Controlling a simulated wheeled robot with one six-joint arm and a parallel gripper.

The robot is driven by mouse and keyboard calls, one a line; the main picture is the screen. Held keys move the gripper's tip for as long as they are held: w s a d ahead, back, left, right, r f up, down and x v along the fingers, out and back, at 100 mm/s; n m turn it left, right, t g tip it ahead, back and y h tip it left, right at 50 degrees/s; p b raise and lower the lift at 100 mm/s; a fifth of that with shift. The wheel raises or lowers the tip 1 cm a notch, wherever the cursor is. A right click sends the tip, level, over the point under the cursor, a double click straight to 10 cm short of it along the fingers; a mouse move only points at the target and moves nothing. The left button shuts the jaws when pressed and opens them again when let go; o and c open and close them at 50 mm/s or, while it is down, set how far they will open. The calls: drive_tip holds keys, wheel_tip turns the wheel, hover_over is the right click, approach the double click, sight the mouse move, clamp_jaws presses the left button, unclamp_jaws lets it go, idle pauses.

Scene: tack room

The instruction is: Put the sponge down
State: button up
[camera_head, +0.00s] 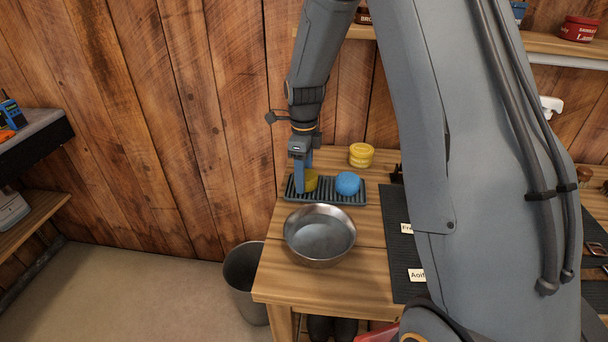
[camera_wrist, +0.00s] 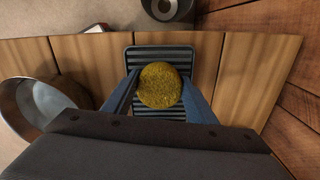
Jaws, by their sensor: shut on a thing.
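The yellow sponge (camera_wrist: 160,86) is round and sits between the two blue fingers of my gripper (camera_wrist: 158,92) in the wrist view. In the head view my gripper (camera_head: 304,176) points down at the left part of a dark ribbed tray (camera_head: 328,198), shut on the sponge (camera_head: 311,182). The sponge is over or on the tray; I cannot tell whether it touches the ribs. The ribbed tray also shows beneath it in the wrist view (camera_wrist: 145,50). A blue sponge (camera_head: 347,183) lies on the right part of the tray.
A metal bowl (camera_head: 320,235) stands in front of the tray. A stack of yellow round things (camera_head: 361,155) stands behind it. A dark mat (camera_head: 400,270) with labels lies to the right. A bucket (camera_head: 245,275) stands on the floor left of the wooden table (camera_head: 275,275). A wooden wall is behind.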

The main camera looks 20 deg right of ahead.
drive_tip(key=shift+f, duration=0.1)
drive_tip(key=o, duration=1)
wheel_tip(320, 180, up, 12)
drive_tip(key=b, duration=0.3)
clamp_jaws()
idle(1.1)
